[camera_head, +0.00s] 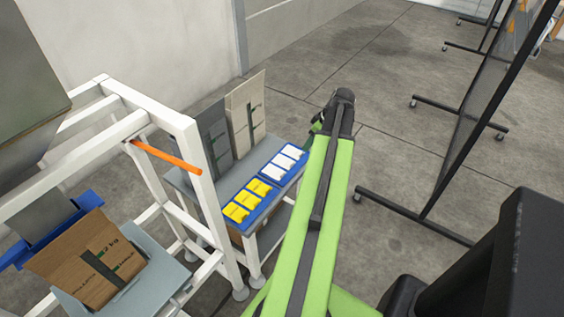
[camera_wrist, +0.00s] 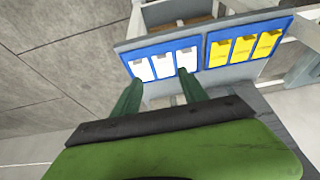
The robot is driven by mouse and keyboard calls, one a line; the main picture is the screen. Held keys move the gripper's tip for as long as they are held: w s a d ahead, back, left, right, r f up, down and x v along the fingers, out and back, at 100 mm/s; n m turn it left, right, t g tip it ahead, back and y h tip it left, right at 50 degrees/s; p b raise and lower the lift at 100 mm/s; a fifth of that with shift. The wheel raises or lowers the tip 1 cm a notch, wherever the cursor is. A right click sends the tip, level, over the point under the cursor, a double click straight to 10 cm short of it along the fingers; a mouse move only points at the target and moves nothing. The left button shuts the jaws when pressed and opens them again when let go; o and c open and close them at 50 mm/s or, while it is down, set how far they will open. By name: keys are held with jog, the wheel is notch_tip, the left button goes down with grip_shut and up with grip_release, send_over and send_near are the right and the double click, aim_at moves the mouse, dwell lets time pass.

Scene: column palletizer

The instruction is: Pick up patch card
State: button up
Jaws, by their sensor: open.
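White cards lie in a row in a blue tray (camera_head: 303,153) on a grey table in the head view; yellow cards (camera_head: 248,199) lie in the blue tray beside it. I cannot tell which is the patch card. In the wrist view the white cards (camera_wrist: 164,66) are ahead of my gripper (camera_wrist: 155,88), and the yellow cards (camera_wrist: 244,48) are to the right. My gripper is open and its two dark green fingers are apart, with nothing between them. In the head view my green arm hides most of the gripper.
The grey table (camera_head: 205,182) carries upright grey and beige boards (camera_head: 246,115) behind the trays. A white frame (camera_head: 190,150) with an orange bar (camera_head: 165,157) stands left, with a cardboard box (camera_head: 95,262). A black wheeled screen (camera_head: 480,120) stands right. Concrete floor is open between.

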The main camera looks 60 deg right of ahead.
jog(key=b, duration=1.1)
send_near(292, 165)
jog(key=f, duration=0.3)
jog(key=shift+w+d, duration=0.2)
jog(key=shift+d, duration=0.15)
jog(key=shift+w+r, duration=0.1)
jog(key=b+x, duration=0.4)
jog(key=x, duration=0.1)
jog(key=shift+w+a, duration=0.1)
jog(key=shift+w, duration=0.1)
grip_shut()
